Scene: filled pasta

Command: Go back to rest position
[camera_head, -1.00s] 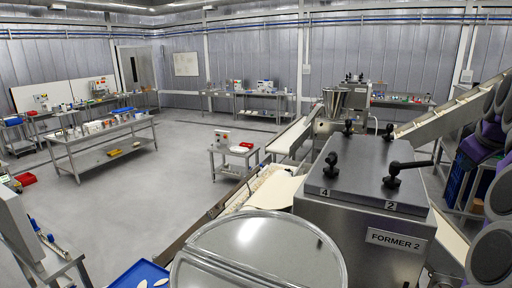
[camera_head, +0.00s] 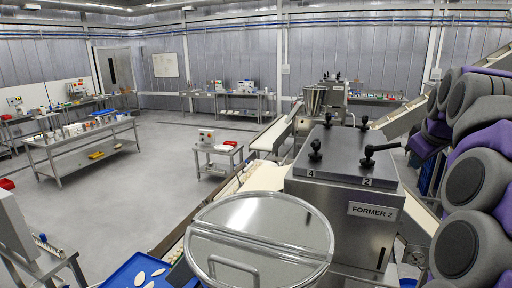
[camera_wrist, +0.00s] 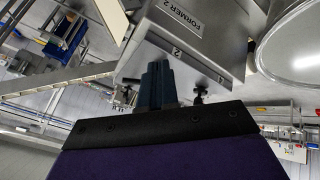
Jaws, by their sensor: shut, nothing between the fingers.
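My gripper (camera_wrist: 158,72) shows in the wrist view as two dark fingers held together, with nothing between them. It points toward the steel FORMER 2 machine (camera_wrist: 212,48), which appears upside down behind it; the distance cannot be told. In the head view my grey and purple arm links stack up folded along the right edge, and the gripper itself cannot be made out there. The FORMER 2 machine (camera_head: 345,194) stands left of the arm, with black clamp knobs on its top.
A round clear lid (camera_head: 262,225) lies in the near foreground. A blue tray (camera_head: 122,277) with pale pieces is at lower left. A conveyor (camera_head: 268,177) runs behind the lid. A small table (camera_head: 218,148) and a long workbench (camera_head: 75,140) stand on open grey floor.

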